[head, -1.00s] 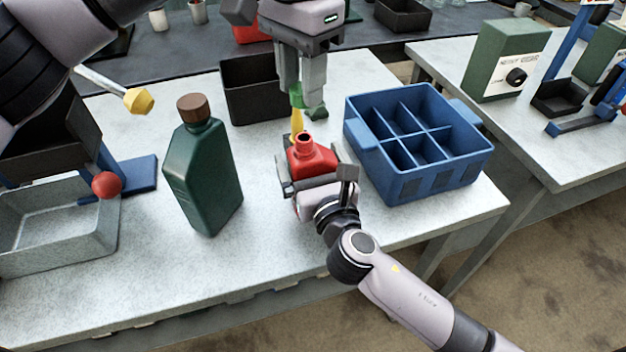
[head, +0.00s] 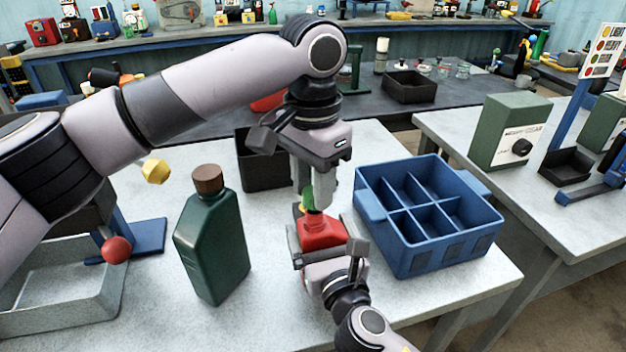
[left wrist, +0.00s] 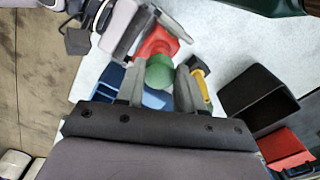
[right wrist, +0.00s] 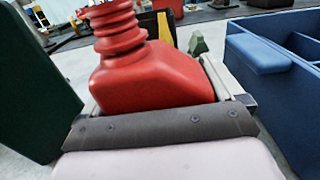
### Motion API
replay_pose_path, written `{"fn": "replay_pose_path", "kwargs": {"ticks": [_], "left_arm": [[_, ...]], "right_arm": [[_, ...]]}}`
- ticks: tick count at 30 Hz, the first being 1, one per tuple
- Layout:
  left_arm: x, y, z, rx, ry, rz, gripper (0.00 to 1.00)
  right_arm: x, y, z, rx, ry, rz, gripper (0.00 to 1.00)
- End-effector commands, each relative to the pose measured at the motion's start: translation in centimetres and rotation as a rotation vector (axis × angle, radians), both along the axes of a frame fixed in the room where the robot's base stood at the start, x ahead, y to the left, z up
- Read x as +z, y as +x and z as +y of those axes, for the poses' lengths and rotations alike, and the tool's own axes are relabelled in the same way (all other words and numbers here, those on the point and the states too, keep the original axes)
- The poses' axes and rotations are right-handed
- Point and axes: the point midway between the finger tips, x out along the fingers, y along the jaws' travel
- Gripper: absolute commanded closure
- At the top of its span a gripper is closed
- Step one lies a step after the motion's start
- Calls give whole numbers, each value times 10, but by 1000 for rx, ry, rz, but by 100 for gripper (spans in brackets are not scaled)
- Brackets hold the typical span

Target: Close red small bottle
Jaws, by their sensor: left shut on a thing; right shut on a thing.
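The red small bottle (head: 322,233) stands upright in my right gripper (head: 325,253), which is shut on its body. The right wrist view shows its red body (right wrist: 150,80) and ribbed neck (right wrist: 118,32). My left gripper (head: 315,190) is shut on a green cap (head: 308,200) and points down over the bottle. In the left wrist view the green cap (left wrist: 160,72) sits between the fingertips, with the red bottle (left wrist: 157,42) just beyond it. The cap hides the bottle's mouth in the head view. I cannot tell whether cap and neck touch.
A dark green bottle with a brown cap (head: 212,245) stands to the left. A blue divided crate (head: 425,250) is close on the right. A black bin (head: 262,165) stands behind. A grey metal tray (head: 105,305) is at far left. A yellow object (left wrist: 200,85) shows beside my left fingers.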

Motion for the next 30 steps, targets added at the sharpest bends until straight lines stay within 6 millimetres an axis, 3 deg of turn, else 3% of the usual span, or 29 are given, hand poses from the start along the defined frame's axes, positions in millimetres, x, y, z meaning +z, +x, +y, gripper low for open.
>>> {"fn": "replay_pose_path", "kwargs": {"ticks": [17, 30], "left_arm": [[-18, 0, 0, -1, 1, 1, 91], [-18, 0, 0, -1, 1, 0, 91]], "right_arm": [[0, 0, 0, 0, 1, 0, 61], [0, 0, 0, 0, 1, 0, 61]]}}
